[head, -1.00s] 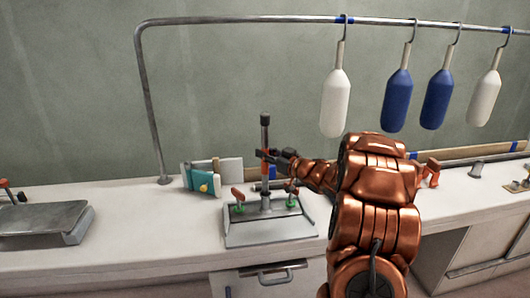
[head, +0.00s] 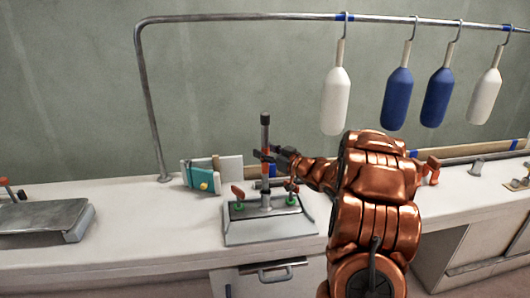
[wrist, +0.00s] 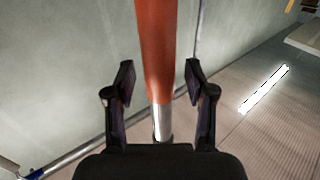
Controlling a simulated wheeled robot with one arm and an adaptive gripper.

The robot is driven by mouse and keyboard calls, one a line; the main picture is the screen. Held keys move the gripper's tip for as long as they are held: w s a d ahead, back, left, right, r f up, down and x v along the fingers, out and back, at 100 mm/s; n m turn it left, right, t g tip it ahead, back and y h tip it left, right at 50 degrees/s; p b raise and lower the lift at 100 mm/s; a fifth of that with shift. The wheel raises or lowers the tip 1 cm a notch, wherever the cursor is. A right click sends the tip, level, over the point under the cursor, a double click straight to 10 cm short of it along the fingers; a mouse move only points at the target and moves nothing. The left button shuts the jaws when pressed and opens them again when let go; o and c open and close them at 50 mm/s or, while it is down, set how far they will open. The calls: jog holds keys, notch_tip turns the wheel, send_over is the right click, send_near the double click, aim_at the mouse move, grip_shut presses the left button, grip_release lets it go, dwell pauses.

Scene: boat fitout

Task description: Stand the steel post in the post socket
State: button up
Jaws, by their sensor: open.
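The steel post (head: 265,132) stands upright, with a dark top, an orange band and a bare steel lower part. Its foot is at the post socket on the grey base plate (head: 270,229); I cannot see how deep it sits. My gripper (head: 264,155) is at the post's orange band, reaching in from the right. In the wrist view my gripper (wrist: 160,76) is open, with one finger on each side of the post (wrist: 155,45) and a visible gap on both sides.
Green-based clamps with red handles (head: 238,199) flank the post on the plate. A teal box (head: 202,176) stands behind left, a grey metal tray (head: 45,219) lies far left. White and blue fenders (head: 397,100) hang from a rail. The counter between tray and plate is clear.

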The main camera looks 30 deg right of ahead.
jog(key=v, duration=1.2)
jog(key=shift+w, duration=0.1)
notch_tip(320, 180, up, 3)
jog(key=w+m+g+h+p, duration=0.2)
jog(key=w+g+h+p, duration=0.15)
jog(key=h, duration=0.35)
jog(key=s+a+g+y+p, duration=0.1)
jog(key=s+a+g+p, duration=0.1)
jog(key=s+a+g, duration=0.6)
jog(key=s+a+f+m+g+y+p, duration=0.1)
jog(key=s+a+g, duration=0.6)
jog(key=s+a, duration=1.6)
jog(key=s+p, duration=0.1)
jog(key=s, duration=0.8)
jog(key=shift+a+f+g, duration=0.25)
jog(key=shift+a+g, duration=0.1)
